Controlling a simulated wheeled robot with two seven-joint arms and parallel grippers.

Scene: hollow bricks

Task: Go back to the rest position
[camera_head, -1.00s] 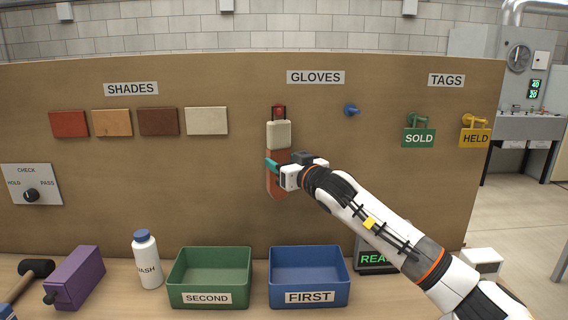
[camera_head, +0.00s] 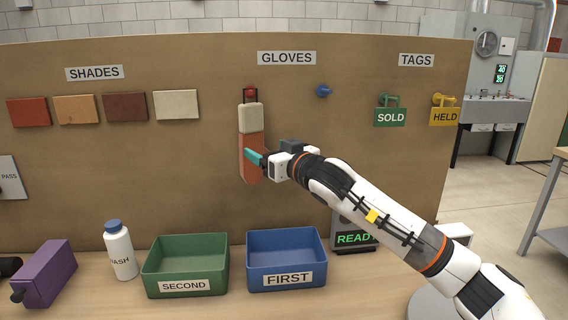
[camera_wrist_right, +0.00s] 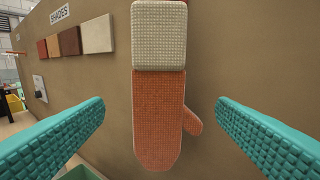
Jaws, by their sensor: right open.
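My right gripper (camera_head: 257,159) is open in front of the board, by an orange glove with a cream cuff (camera_head: 250,140). The glove hangs from a red peg (camera_head: 250,93) under the GLOVES label. In the right wrist view the glove (camera_wrist_right: 158,118) hangs between the two spread teal fingers (camera_wrist_right: 160,138), with visible gaps on both sides. I cannot tell how far the fingers are from the board. My left gripper is not in view.
A green bin marked SECOND (camera_head: 186,290) and a blue bin marked FIRST (camera_head: 286,285) stand below on the table. A blue peg (camera_head: 323,90) is empty. SOLD (camera_head: 390,117) and HELD (camera_head: 444,117) tags hang at right. A white bottle (camera_head: 119,252) stands left of the bins.

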